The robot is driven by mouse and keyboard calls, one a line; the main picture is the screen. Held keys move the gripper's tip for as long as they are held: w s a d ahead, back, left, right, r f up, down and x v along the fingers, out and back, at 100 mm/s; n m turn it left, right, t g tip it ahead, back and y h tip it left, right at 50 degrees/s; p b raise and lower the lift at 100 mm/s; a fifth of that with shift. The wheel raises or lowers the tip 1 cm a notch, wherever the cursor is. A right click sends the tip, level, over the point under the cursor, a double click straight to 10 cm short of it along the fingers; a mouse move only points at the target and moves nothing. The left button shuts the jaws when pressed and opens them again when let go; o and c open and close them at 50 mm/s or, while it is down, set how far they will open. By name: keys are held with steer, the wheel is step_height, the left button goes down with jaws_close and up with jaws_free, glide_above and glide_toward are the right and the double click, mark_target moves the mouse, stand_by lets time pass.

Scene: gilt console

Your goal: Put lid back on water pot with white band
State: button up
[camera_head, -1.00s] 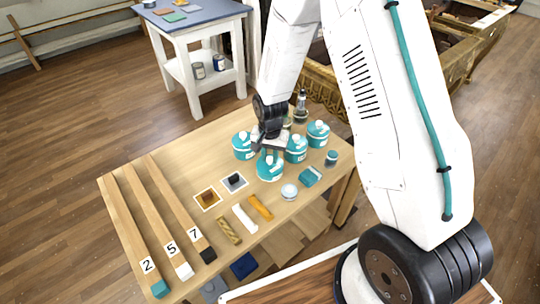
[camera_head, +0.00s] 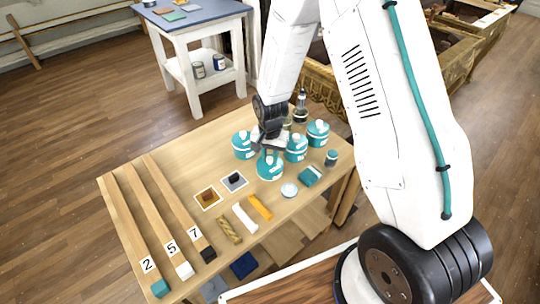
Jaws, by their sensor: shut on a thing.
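Several teal pots with white markings stand in a group at the back right of the wooden table. One is at the left (camera_head: 242,146), one in front (camera_head: 270,170), one in the middle (camera_head: 296,150) and one at the right (camera_head: 318,134). The white bands are too small to tell apart surely. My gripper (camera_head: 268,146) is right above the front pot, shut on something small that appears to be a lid. The fingers hide most of it, and I cannot tell whether it touches the pot.
A small pale round object (camera_head: 289,190), a teal block (camera_head: 310,176) and a small dark-topped jar (camera_head: 332,158) lie in front and right. A dark bottle (camera_head: 301,106) stands behind. Numbered wooden strips (camera_head: 168,220) lie left.

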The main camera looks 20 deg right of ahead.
steer(key=o, duration=1.5)
steer(key=shift+r, duration=3.5)
jaws_close()
steer(key=shift+f, duration=0.3)
